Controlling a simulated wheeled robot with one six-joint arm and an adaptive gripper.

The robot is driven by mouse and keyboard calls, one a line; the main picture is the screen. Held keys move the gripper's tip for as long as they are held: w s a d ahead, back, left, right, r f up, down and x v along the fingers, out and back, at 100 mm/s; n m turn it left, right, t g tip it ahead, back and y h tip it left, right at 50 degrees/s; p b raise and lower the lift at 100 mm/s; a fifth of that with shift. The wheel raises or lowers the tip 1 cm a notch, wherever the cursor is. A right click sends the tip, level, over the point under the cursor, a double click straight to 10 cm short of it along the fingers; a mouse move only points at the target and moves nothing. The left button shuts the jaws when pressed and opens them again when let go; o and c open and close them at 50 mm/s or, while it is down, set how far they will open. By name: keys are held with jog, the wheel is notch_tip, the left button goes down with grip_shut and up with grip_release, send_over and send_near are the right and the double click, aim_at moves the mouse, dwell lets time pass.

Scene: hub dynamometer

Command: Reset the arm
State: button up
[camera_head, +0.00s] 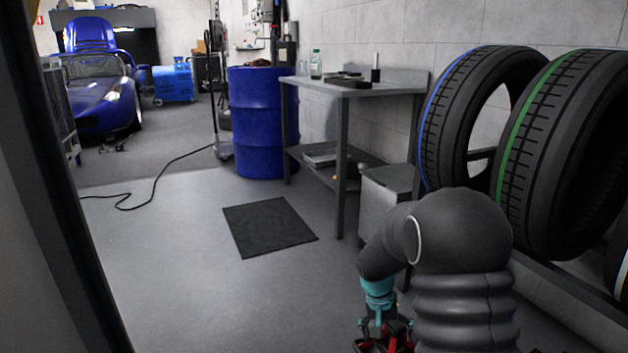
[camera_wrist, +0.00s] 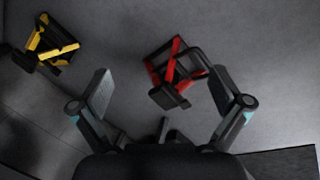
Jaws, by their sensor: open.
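My arm shows at the lower right of the head view, bent downward, with a teal band near its wrist. My gripper (camera_wrist: 165,98) is open in the wrist view, its two dark fingers spread apart with nothing held between them. A red and black frame-like object (camera_wrist: 172,72) shows between and beyond the fingertips; its distance from them is hard to tell. Red parts also show at the bottom edge of the head view, partly hidden by my gripper. A yellow and black object (camera_wrist: 50,45) is at the upper left of the wrist view, apart from the fingers.
A grey workbench (camera_head: 372,89) with a bottle (camera_head: 316,64) stands ahead, beside a blue barrel (camera_head: 262,122). Large tyres (camera_head: 455,118) on a rack line the right wall. A dark mat (camera_head: 268,226) lies on open floor. A black cable (camera_head: 160,175) crosses the floor at left.

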jog(key=s+a+r+n+t+y+p, duration=0.1)
jog(key=s+r+t+p, duration=0.2)
jog(key=s+r, duration=1)
jog(key=s+a+r+n+t+y+p, duration=0.1)
jog(key=s+r+p, duration=0.5)
jog(key=s+r, duration=0.8)
notch_tip(320, 180, up, 6)
jog(key=shift+s+a+f+n+t+y, duration=0.15)
jog(key=shift+a+n+t+y, duration=0.3)
jog(key=shift+t, duration=0.65)
